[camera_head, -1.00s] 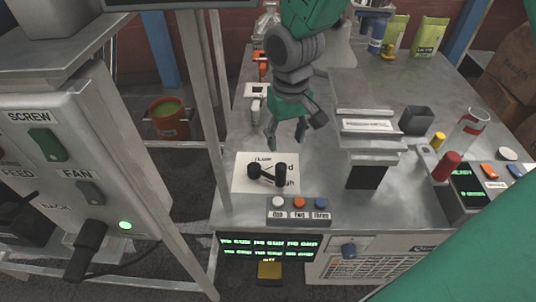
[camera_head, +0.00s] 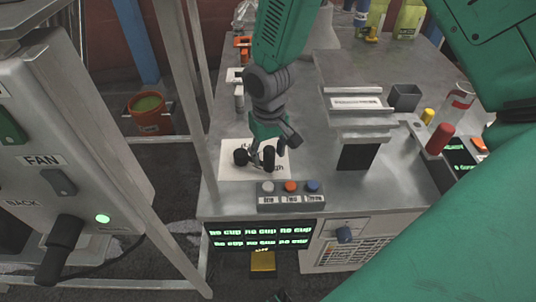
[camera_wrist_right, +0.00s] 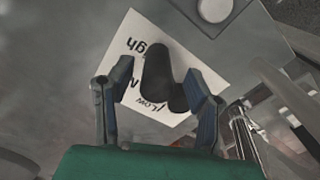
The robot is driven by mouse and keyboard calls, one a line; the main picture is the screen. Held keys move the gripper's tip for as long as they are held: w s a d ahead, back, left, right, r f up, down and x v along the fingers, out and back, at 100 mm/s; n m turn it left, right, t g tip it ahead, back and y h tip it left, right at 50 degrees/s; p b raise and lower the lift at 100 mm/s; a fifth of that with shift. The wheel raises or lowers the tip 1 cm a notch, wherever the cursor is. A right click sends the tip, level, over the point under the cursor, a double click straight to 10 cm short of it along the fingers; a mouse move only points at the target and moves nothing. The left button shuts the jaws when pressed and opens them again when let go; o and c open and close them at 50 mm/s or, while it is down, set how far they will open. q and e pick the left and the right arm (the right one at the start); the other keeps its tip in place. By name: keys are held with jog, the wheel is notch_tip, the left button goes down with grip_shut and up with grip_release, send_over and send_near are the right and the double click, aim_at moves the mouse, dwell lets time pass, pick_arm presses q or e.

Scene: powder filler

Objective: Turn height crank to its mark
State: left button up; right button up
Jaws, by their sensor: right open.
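My left gripper is not in view.
A box with white, orange and blue buttons (camera_head: 290,187) stands just in front of the sheet. A metal block with a label (camera_head: 357,103) is to the right. Metal frame posts and a grey control cabinet (camera_head: 45,150) stand to the left.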

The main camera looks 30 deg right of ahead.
jog(key=shift+d, duration=0.15)
grip_shut()
